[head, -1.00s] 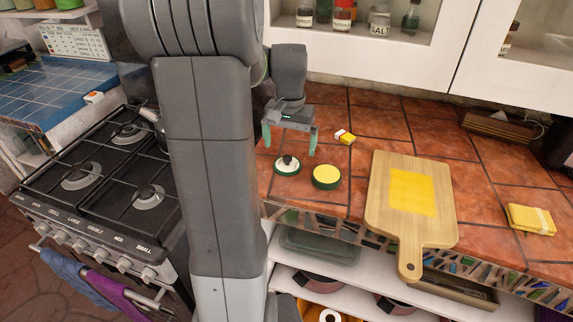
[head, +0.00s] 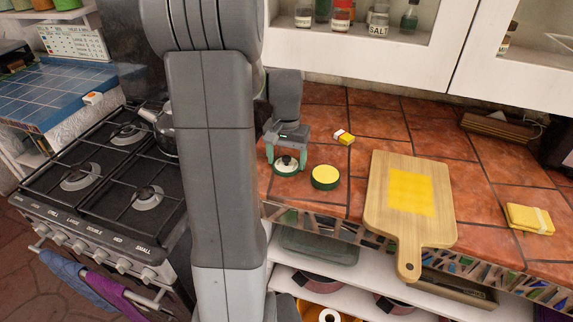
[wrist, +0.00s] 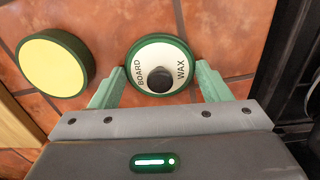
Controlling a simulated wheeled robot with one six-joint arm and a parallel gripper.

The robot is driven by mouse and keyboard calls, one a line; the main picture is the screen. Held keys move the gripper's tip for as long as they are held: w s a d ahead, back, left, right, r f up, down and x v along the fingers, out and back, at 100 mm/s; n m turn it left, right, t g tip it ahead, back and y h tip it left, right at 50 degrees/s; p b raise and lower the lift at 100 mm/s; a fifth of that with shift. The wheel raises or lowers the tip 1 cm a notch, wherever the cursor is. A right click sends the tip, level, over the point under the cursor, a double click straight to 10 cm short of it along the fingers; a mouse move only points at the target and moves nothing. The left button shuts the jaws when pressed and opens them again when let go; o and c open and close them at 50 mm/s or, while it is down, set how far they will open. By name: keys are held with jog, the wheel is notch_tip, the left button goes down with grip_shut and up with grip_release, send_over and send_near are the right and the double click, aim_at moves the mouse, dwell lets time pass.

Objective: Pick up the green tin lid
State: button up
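The green tin lid (head: 286,170) lies on the tiled counter, its green rim around a white top with a black knob. In the wrist view the lid (wrist: 161,45) reads "BOARD WAX". My gripper (head: 287,158) is low over the lid, fingers pointing down. In the wrist view its green fingers are spread, one near each side of the lid's near part, with the knob between them. I cannot tell if they touch the rim. The open green tin with yellow wax (head: 325,177) stands to the right in the head view, and to the left in the wrist view (wrist: 50,68).
A small yellow and white block (head: 343,137) lies behind the tin. The black stove (head: 105,190) is at the left.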

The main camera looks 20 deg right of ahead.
dwell(0.3)
notch_tip(320, 180, up, 9)
jog(key=shift+s+d+r+p, duration=0.1)
jog(key=shift+d+r+p, duration=0.1)
jog(key=shift+p, duration=0.1)
jog(key=s+d+m+p, duration=0.4)
jog(key=s+d+m, duration=0.1)
jog(key=s+d, duration=0.25)
jog(key=b, duration=0.4)
send_over(326, 174)
notch_tip(326, 174, down, 4)
jog(key=shift+f, duration=0.2)
jog(key=shift+f+b, duration=0.65)
jog(key=shift+f, duration=0.4)
jog(key=shift+p, duration=0.35)
jog(key=shift+f, duration=0.15)
dwell(1.2)
